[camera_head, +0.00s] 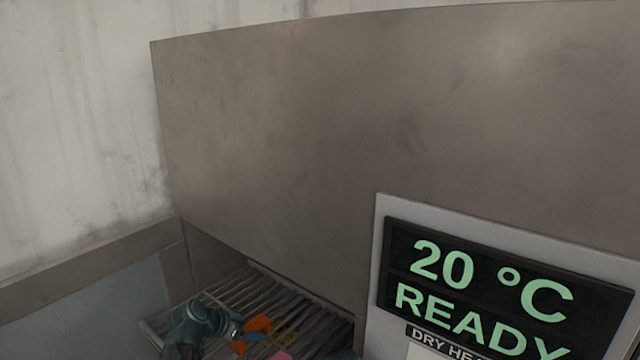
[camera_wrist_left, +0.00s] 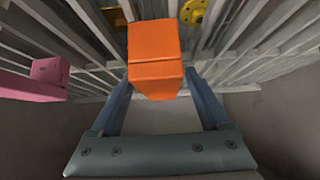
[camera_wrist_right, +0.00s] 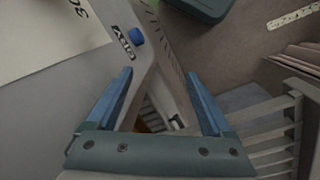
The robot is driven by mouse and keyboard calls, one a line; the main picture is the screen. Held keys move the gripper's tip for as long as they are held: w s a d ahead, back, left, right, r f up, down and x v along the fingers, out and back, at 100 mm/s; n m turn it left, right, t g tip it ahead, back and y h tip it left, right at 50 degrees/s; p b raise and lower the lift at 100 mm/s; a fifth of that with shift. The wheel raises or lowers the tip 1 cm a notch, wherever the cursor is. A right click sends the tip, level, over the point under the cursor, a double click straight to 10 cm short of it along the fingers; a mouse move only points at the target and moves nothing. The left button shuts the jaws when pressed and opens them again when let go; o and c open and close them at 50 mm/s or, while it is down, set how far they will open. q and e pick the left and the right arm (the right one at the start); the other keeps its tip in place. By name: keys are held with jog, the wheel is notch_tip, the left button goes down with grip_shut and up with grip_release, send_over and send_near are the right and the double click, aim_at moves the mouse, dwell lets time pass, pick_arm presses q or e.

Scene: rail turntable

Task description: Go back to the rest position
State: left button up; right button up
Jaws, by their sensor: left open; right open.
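My left gripper (camera_head: 258,337) reaches over a wire rack (camera_head: 152,328) at the bottom of the head view. It is open. In the left wrist view an orange block (camera_wrist_left: 155,60) lies in front of and between the spread fingertips of my left gripper (camera_wrist_left: 158,78); I cannot tell whether they touch it. The orange block also shows in the head view (camera_head: 259,323). My right gripper (camera_wrist_right: 158,74) is open, with nothing held between its fingers.
A large brown metal housing (camera_head: 300,120) overhangs the rack. Its display panel (camera_head: 480,285) reads 20 °C READY. A pink block (camera_wrist_left: 45,78) and a yellow round part (camera_wrist_left: 193,12) lie on the rack. A blue button (camera_wrist_right: 136,36) and a slatted rack (camera_wrist_right: 262,135) are close to my right gripper.

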pick_arm(q)
jog(key=shift+d+f, duration=0.1)
jog(key=shift+f, duration=0.15)
jog(key=shift+r, duration=0.15)
